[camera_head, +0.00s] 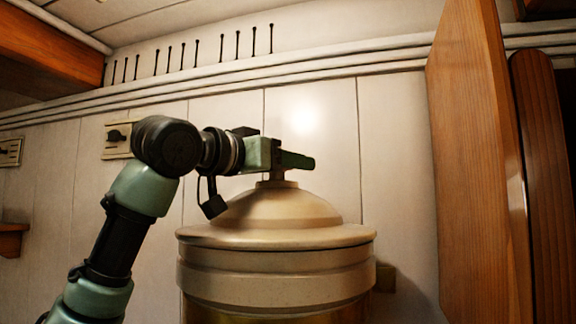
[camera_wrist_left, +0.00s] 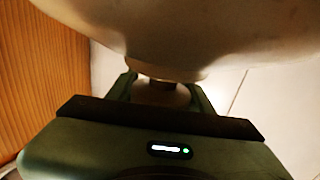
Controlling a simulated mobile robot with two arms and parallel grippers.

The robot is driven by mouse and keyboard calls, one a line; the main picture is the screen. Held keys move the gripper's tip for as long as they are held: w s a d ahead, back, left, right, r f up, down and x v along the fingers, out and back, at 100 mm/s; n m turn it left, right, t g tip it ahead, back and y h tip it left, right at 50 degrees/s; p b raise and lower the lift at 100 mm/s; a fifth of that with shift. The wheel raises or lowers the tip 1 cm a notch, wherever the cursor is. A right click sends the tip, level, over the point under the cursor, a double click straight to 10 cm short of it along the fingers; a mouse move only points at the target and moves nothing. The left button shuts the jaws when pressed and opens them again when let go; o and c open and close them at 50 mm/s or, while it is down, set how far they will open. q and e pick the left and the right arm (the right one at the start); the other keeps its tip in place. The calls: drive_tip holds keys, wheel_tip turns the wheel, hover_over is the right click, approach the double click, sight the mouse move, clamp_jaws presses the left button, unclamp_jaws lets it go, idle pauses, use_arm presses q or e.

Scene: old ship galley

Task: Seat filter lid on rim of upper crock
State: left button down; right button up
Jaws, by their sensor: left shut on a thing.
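The filter lid (camera_head: 277,212) is a cream dome with a wide flat brim and a knob on top. It sits level over the upper crock (camera_head: 275,285), a cream banded cylinder, and its brim appears to meet the crock's top. I cannot tell whether a thin gap is left, as the brim hides the rim. My left gripper (camera_head: 282,160) comes in from the left and is shut on the lid's knob. The left wrist view shows the knob between the fingers (camera_wrist_left: 161,90), with the pale lid (camera_wrist_left: 190,35) filling the top. My right gripper is in neither view.
A tall wooden panel (camera_head: 478,160) stands to the right of the crock. A small tap-like block (camera_head: 386,278) is at the crock's right side.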

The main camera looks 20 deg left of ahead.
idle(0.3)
use_arm(q)
drive_tip(key=c, duration=0.8)
unclamp_jaws()
drive_tip(key=shift+f, duration=0.1)
drive_tip(key=o, duration=0.3)
drive_tip(key=shift+s, duration=0.2)
drive_tip(key=shift+f, duration=0.15)
drive_tip(key=shift+s+a+f+b, duration=0.1)
drive_tip(key=shift+s+a+b, duration=0.15)
drive_tip(key=shift+b, duration=0.3)
drive_tip(key=b+v, duration=0.1)
drive_tip(key=v, duration=0.1)
drive_tip(key=b+v, duration=0.1)
drive_tip(key=v, duration=0.2)
drive_tip(key=b+v, duration=0.1)
drive_tip(key=v, duration=0.1)
drive_tip(key=shift+s+r, duration=0.15)
drive_tip(key=shift+r, duration=0.15)
